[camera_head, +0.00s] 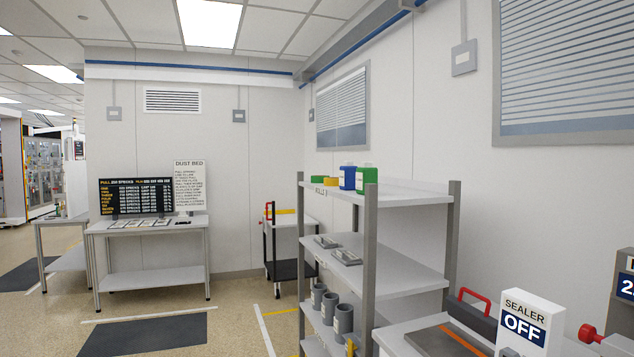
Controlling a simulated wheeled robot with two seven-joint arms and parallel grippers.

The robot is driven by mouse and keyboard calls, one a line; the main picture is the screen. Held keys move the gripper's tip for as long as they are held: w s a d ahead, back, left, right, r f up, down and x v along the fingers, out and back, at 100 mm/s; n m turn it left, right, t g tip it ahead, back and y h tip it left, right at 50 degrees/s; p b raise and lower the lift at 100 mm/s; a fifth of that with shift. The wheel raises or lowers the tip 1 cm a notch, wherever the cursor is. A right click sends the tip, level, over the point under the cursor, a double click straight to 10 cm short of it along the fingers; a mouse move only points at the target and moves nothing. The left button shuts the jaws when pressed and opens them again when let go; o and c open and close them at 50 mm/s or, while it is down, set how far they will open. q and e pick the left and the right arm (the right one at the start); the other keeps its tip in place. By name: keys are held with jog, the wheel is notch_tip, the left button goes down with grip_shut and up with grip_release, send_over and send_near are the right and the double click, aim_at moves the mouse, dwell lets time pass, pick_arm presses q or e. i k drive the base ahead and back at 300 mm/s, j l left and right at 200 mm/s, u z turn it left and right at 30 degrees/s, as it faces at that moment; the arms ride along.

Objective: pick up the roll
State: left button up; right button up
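Three grey hollow cylinders (330,307) stand upright on a low shelf of the grey rack. They may be rolls, but I cannot tell for sure. Low green and yellow pieces (331,181) lie on the top shelf above a small label (320,191) that is too small to read surely. Neither of my grippers is in view.
The rack (369,270) also holds a blue bottle (347,178), a green bottle (366,180) and grey flat parts (346,257). A sealer (525,325) marked OFF stands front right. A cart (288,240) and a table (150,226) stand farther back.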

aim_at(314, 178)
jog(key=i+j+u, duration=0.2)
jog(key=i, duration=0.2)
jog(key=i+j+u, duration=0.2)
jog(key=i, duration=0.2)
jog(key=i+j+u, duration=0.25)
jog(key=i, duration=2.85)
jog(key=i+z, duration=0.3)
jog(key=i, duration=0.45)
jog(key=i+j+z, duration=0.1)
jog(key=i+z, duration=0.2)
jog(key=i, duration=0.45)
